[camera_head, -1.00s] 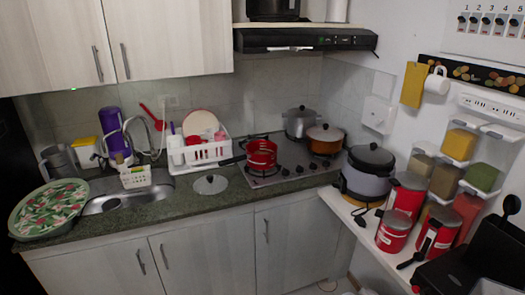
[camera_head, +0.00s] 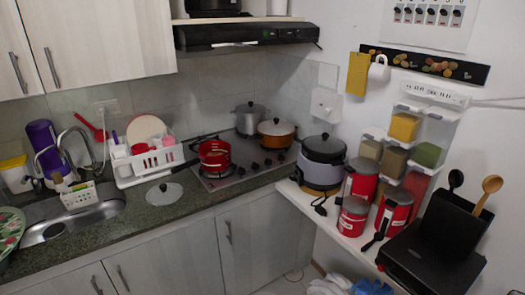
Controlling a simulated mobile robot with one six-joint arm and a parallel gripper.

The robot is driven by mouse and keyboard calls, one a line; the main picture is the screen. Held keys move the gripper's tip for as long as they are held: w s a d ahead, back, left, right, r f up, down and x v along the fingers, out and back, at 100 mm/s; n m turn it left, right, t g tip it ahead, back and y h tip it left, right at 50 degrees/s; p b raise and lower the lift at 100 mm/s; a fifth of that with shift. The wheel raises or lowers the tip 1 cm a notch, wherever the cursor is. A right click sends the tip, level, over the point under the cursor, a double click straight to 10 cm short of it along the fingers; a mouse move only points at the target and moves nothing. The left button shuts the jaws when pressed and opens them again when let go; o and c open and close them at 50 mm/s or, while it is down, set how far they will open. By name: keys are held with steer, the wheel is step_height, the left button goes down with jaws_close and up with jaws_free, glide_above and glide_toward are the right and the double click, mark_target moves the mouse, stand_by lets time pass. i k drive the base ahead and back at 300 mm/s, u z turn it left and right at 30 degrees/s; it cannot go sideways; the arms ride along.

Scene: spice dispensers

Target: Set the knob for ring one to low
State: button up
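The stove (camera_head: 222,182) is set into the counter near the middle of the view. Several dark control knobs (camera_head: 267,162) sit along its right side; their settings and which belongs to ring one are too small to tell. A red pot (camera_head: 214,155) stands on the front left of the stove, a grey pot (camera_head: 250,117) at the back and an orange-brown pan (camera_head: 276,132) at the right, covering the rings there. A white wall panel (camera_head: 428,35) at the top right carries a row of several small switches or knobs. My gripper is not in view.
A rice cooker (camera_head: 321,162) and red canisters (camera_head: 352,216) crowd the white shelf right of the stove. A pot lid (camera_head: 164,193) lies on the counter (camera_head: 130,216) to the left. The range hood (camera_head: 245,35) hangs above. Open floor is only slightly visible.

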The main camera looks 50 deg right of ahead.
mark_target(241, 172)
steer(key=u, duration=1.1)
steer(key=k, duration=0.1)
steer(key=z, duration=2.6)
steer(key=k, duration=0.9)
steer(key=u, duration=0.15)
steer(key=i, duration=0.7)
